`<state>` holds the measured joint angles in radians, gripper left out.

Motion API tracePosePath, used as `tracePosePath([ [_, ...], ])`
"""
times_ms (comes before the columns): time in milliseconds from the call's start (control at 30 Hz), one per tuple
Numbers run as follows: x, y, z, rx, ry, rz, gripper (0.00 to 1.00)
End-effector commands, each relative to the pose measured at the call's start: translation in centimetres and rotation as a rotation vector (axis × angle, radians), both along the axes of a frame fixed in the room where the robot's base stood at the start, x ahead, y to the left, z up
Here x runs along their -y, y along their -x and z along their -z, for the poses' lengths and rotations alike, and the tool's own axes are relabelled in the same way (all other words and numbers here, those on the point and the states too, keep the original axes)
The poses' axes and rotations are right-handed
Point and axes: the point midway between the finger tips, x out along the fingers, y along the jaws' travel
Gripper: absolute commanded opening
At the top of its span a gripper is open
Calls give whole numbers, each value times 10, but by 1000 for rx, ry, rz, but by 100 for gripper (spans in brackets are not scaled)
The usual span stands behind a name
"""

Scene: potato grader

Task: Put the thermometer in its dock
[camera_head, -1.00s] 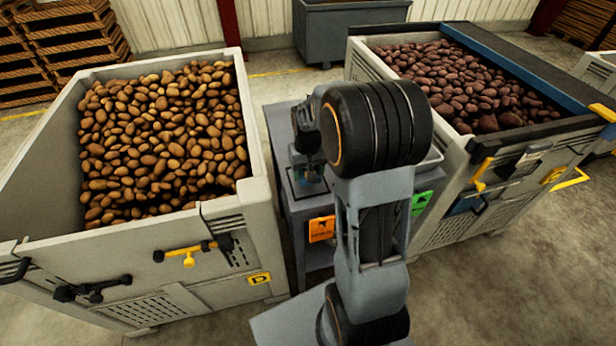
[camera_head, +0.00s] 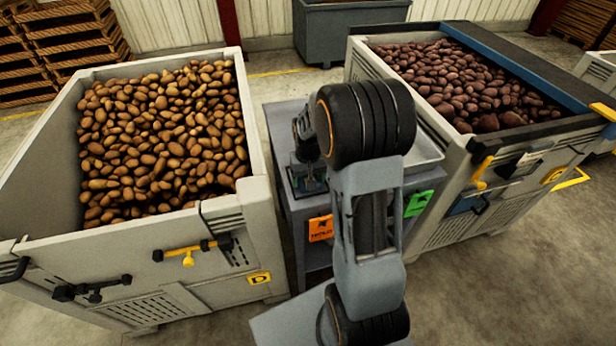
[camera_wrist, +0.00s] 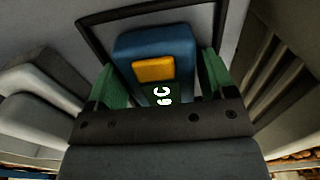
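The thermometer (camera_wrist: 155,48) is a blue block with an orange patch and a small green display showing a white "6C". In the wrist view it sits between the two green fingers of my gripper (camera_wrist: 160,85), which lie close along both its sides. In the head view my gripper (camera_head: 307,172) points down over the left part of the grey table. A dark rectangular outline (camera_wrist: 82,32) surrounds the thermometer in the wrist view, and looks like the dock's edge. Whether the thermometer touches the dock is hidden.
The grey table (camera_head: 318,207) stands between a crate of light potatoes (camera_head: 232,100) and a crate of dark red potatoes (camera_head: 432,130). An orange tag (camera_head: 321,229) and a green tag (camera_head: 418,204) hang on its front. A pale tray (camera_head: 428,150) lies at its right.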

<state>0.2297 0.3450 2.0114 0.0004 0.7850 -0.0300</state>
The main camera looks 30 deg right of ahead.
Motion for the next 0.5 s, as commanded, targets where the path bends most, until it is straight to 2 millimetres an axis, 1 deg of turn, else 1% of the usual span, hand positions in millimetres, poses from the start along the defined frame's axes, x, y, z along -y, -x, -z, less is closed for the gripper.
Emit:
tracePosePath([
  [167, 0, 0, -1, 0, 0, 0, 76],
  [300, 0, 0, -9, 1, 0, 0, 76],
  [367, 0, -1, -17, 4, 1, 0, 76],
  [500, 0, -1, -43, 6, 1, 0, 76],
])
